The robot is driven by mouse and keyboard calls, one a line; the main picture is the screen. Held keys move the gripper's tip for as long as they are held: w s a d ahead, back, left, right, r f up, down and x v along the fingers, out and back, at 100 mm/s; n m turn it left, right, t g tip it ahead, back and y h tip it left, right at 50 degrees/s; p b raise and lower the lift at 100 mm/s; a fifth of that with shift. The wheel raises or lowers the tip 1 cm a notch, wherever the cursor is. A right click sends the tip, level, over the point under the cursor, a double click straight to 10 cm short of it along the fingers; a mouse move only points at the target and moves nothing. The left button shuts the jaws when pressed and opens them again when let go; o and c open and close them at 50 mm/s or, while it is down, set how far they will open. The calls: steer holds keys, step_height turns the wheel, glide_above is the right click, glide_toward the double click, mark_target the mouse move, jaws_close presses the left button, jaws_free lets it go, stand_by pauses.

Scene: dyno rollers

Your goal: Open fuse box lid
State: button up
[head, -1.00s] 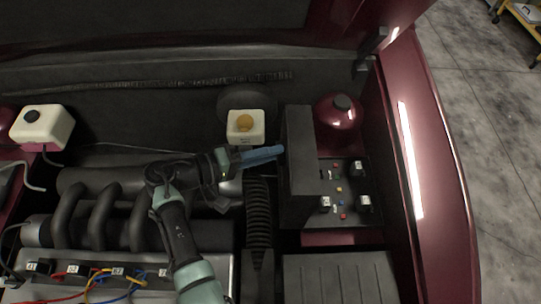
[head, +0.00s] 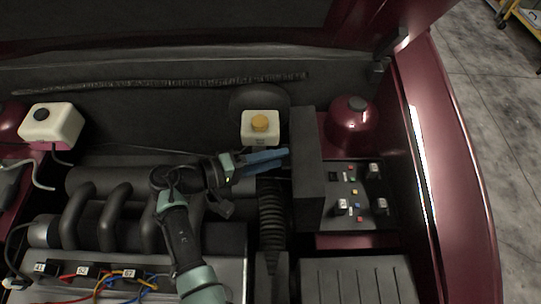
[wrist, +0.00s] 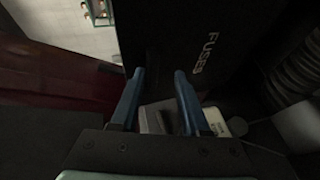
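The black fuse box lid (head: 307,165) stands raised on the left side of the fuse box (head: 355,192), whose small fuses and relays are uncovered. In the wrist view the lid (wrist: 180,35) fills the upper middle and bears the word FUSES. My gripper (head: 287,156) is at the lid's left, outer side, its blue fingertips close to it. In the wrist view the two fingers (wrist: 158,75) are apart with no object clearly held between them. I cannot tell whether a fingertip touches the lid.
A red dome (head: 352,125) is behind the fuse box, and the red fender (head: 440,160) bounds the right.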

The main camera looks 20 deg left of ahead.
steer(key=shift+o, duration=0.8)
steer(key=shift+d+f+g, duration=0.25)
steer(key=shift+f+g, duration=0.05)
steer(key=shift+f, duration=0.15)
steer(key=shift+s, duration=0.1)
steer(key=shift+a+r, duration=0.15)
steer(key=b+v, duration=0.2)
steer(key=v, duration=1.1)
